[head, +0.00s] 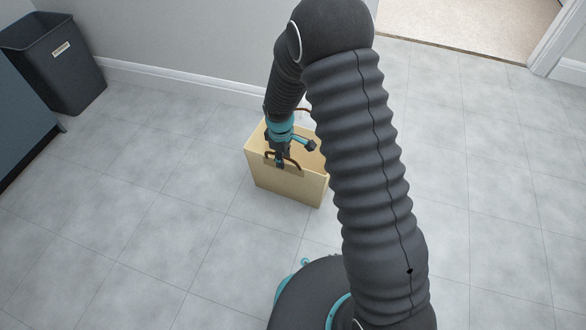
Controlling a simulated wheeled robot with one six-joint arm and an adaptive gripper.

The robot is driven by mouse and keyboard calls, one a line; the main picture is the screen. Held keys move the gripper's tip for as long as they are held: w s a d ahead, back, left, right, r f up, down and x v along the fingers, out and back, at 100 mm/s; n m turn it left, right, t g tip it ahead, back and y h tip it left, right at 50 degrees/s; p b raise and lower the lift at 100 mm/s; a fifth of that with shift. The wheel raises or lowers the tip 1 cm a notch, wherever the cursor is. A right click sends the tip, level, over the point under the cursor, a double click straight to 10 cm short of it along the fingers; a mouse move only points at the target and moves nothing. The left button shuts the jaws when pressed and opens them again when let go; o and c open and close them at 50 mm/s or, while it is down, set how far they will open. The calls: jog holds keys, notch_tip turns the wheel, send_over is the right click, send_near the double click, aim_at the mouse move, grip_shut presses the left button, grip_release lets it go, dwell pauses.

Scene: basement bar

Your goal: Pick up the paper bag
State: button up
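The paper bag (285,187) is tan, open at the top, and stands upright on the tiled floor near the middle of the head view. A brown handle (293,163) shows at its near top edge. My gripper (281,164) points down at that near edge, by the handle. The fingertips are small and dark here, and I cannot tell whether they are open or closed on the handle. My arm hides the right part of the bag.
A dark bin (62,62) stands against the wall at the upper left, beside a dark blue cabinet (22,115). A white baseboard (170,80) runs behind the bag. A doorway opens at the upper right. The floor (140,225) around the bag is clear.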

jog(key=f, duration=0.5)
jog(key=shift+w+d+b, duration=0.2)
jog(key=shift+w+b, duration=0.1)
jog(key=shift+w, duration=0.1)
grip_shut()
